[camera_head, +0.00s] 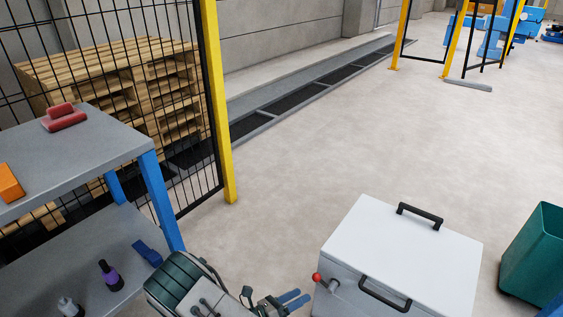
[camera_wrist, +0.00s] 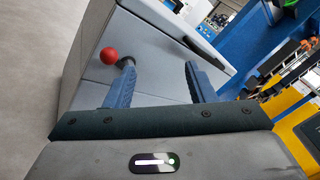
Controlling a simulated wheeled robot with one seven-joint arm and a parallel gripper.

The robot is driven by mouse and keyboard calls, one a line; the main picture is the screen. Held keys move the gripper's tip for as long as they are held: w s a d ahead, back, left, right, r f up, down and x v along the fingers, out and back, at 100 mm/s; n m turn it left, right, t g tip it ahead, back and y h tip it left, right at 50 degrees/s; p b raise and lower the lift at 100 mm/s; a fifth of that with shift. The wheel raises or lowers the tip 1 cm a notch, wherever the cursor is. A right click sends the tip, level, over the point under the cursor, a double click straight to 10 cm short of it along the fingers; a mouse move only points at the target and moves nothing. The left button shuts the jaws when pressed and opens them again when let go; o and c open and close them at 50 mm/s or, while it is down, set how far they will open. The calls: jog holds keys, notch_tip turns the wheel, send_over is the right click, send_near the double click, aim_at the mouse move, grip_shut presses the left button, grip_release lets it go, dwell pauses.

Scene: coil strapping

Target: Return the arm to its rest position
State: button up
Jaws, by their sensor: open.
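My gripper (camera_head: 294,299) shows at the bottom of the head view, its blue fingers pointing right toward the side of a white box (camera_head: 405,250). In the wrist view my gripper (camera_wrist: 163,72) has its two blue fingers well apart, with nothing held between them. Beyond the fingers stand the box (camera_wrist: 150,75) and its red ball knob (camera_wrist: 109,56), which appears just left of the left finger. I cannot tell whether a finger touches the box. My dark green and grey arm comes from the bottom of the head view, and much of it is out of view.
A grey table (camera_head: 85,150) with blue legs stands at left, holding a red object (camera_head: 64,117) and an orange block (camera_head: 9,182). Its lower shelf holds small items. A mesh fence with a yellow post (camera_head: 216,100) is behind. A green bin (camera_head: 535,255) is at right.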

jog(key=s+d+r+m+g+y+p, duration=0.2)
jog(key=r+m+p, duration=0.5)
jog(key=r, duration=1.1)
jog(key=s+d+r+m+g+y+p, duration=0.2)
jog(key=s+d+r+m+y+p, duration=0.3)
jog(key=r+m, duration=0.9)
jog(key=s+d+r+m+g+y+p, duration=0.2)
jog(key=s+r+m+y+p, duration=0.4)
jog(key=r, duration=1.7)
jog(key=d+m+y+p, duration=0.1)
jog(key=m+y+p, duration=0.2)
jog(key=m, duration=0.2)
jog(key=shift+s+d+r+p, duration=0.35)
jog(key=shift+s+r+p, duration=0.05)
jog(key=shift+c, duration=1.5)
